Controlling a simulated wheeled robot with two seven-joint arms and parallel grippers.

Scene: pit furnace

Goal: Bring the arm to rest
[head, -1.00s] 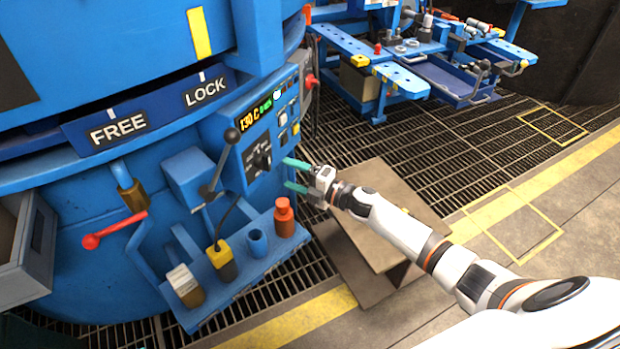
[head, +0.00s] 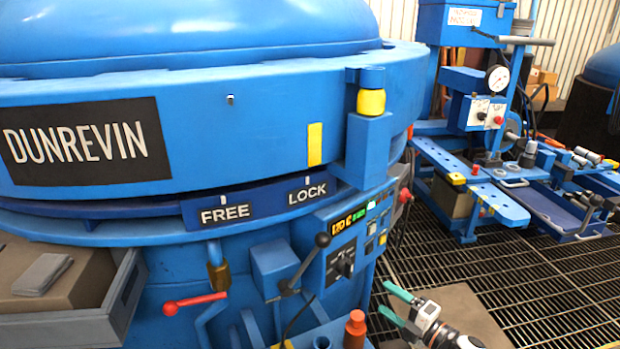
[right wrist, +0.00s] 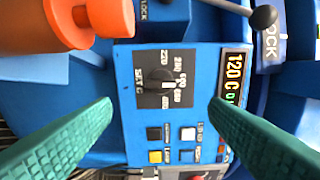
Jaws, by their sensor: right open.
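My right gripper (head: 385,299) is at the lower right of the head view. Its two teal fingers are apart with nothing between them. It is in front of and a little right of the furnace control panel (head: 345,245), apart from it. In the right wrist view the fingers (right wrist: 160,108) frame the panel's dial (right wrist: 160,88), buttons and display (right wrist: 232,80), which reads 120 C. Most of my right arm is below the head view's edge. My left gripper is not in view.
A black-knobbed lever (head: 322,240) and red-handled lever (head: 195,303) project from the furnace. A blue workbench (head: 480,200) stands right, beyond open grating (head: 440,265).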

